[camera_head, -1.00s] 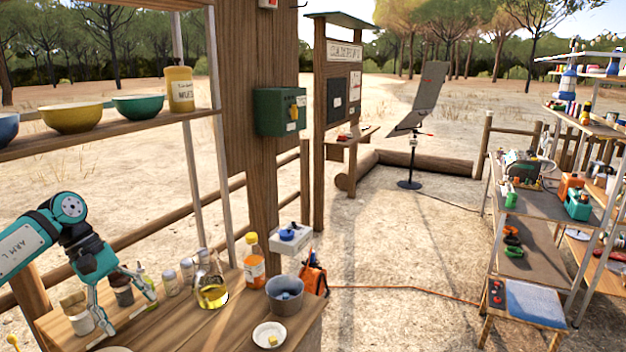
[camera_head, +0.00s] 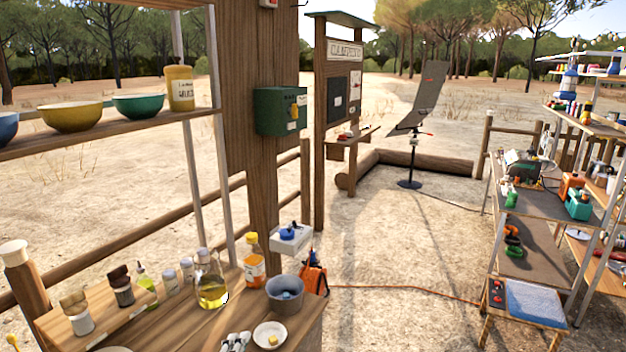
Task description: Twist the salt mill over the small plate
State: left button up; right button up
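The salt mill (camera_head: 77,314), probably the one with a pale body and wooden top, stands upright on a wooden board at the lower left. A darker mill (camera_head: 121,287) stands behind it. The small plate (camera_head: 262,344) is white and lies near the counter's front right, with a small yellow piece on it. Grey tips, apparently of my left gripper (camera_head: 235,342), show at the bottom edge just left of the plate, apart from both mills. The rest of that gripper is out of frame. My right gripper is not in view.
A grey pot (camera_head: 286,297) stands behind the plate. An oil flask (camera_head: 211,285), an orange-labelled bottle (camera_head: 254,262), a green bottle (camera_head: 146,284) and small jars line the counter's back. A shelf with bowls (camera_head: 71,118) hangs above. Bare wood (camera_head: 185,325) lies between board and plate.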

pick_arm(q)
jog(key=s+a+f+n+g+y, duration=0.1)
jog(key=s+a+f+n+g, duration=0.3)
jog(key=s, duration=0.5)
jog(key=s+a+f+n+g+y, duration=0.1)
jog(key=s+f+n+g, duration=0.35)
jog(key=s, duration=0.45)
jog(key=s+a+f+n+g+y, duration=0.1)
jog(key=s+a+f+n+g, duration=0.35)
jog(key=s, duration=0.55)
notch_tip(320, 180, down, 27)
jog(key=s+d+b, duration=0.1)
jog(key=d, duration=0.1)
jog(key=s+a+f+g, duration=0.1)
jog(key=s+a+f, duration=0.2)
jog(key=s+f, duration=1.4)
jog(key=shift+f+n+g+b, duration=0.3)
jog(key=shift+f+b, duration=0.05)
